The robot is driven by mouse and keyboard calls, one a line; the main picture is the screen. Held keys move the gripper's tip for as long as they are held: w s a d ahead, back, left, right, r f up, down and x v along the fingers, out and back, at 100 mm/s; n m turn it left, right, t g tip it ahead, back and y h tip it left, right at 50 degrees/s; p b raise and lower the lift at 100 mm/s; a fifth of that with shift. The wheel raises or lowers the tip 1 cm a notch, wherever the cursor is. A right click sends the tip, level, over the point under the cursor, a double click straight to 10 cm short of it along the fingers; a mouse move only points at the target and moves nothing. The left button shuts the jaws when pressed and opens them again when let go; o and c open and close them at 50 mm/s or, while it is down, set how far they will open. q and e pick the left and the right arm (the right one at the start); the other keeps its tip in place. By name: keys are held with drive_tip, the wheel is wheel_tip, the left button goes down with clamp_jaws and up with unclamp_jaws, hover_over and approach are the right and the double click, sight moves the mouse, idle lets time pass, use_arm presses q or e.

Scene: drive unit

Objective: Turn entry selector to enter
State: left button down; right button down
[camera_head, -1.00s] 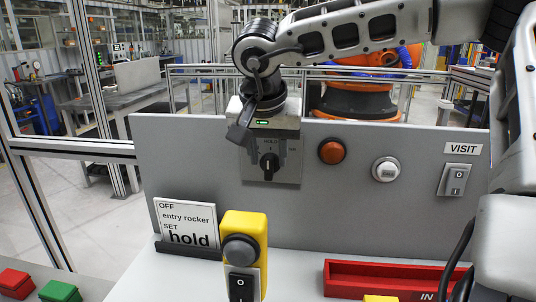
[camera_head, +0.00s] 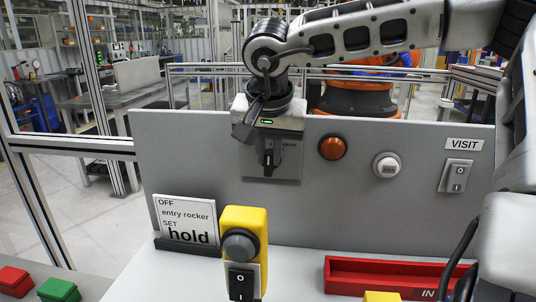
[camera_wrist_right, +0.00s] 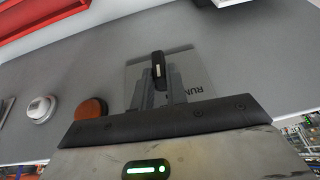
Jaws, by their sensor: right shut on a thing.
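The selector is a black knob (camera_wrist_right: 158,66) on a square grey plate (camera_head: 289,168), mounted on the upright grey panel. My right gripper (camera_head: 269,158) comes down from above in front of the plate and mostly hides the knob in the head view. In the right wrist view its two grey fingers (camera_wrist_right: 160,88) are shut on the knob, one on each side. The knob lies roughly upright in that view. Part of the word RUN shows on the plate there; the other plate lettering is covered or too small to read. My left gripper is not in view.
An orange button (camera_head: 332,147), a white button (camera_head: 386,166) and a VISIT rocker (camera_head: 456,176) are right of the plate. Below stand a sign (camera_head: 187,220) reading "OFF entry rocker SET hold", a yellow switch box (camera_head: 247,227) and a red tray (camera_head: 385,263).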

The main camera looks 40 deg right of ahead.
use_arm(q)
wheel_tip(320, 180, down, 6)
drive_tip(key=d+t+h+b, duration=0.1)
drive_tip(key=b, duration=1.4)
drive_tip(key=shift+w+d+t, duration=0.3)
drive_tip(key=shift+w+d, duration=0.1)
use_arm(e)
drive_tip(key=t+y, duration=0.1)
drive_tip(key=t, duration=0.1)
drive_tip(key=s+d+m+t+y, duration=0.1)
drive_tip(key=t+y, duration=0.1)
drive_tip(key=f+m+t+y, duration=0.1)
drive_tip(key=t+y, duration=0.1)
drive_tip(key=t, duration=0.1)
drive_tip(key=shift+s+d+f, duration=0.1)
drive_tip(key=shift+s+d, duration=0.1)
drive_tip(key=shift+s, duration=0.1)
use_arm(q)
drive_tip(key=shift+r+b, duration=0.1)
drive_tip(key=shift+b, duration=0.2)
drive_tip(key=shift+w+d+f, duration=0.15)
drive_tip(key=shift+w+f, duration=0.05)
use_arm(e)
drive_tip(key=c, duration=1.4)
unclamp_jaws()
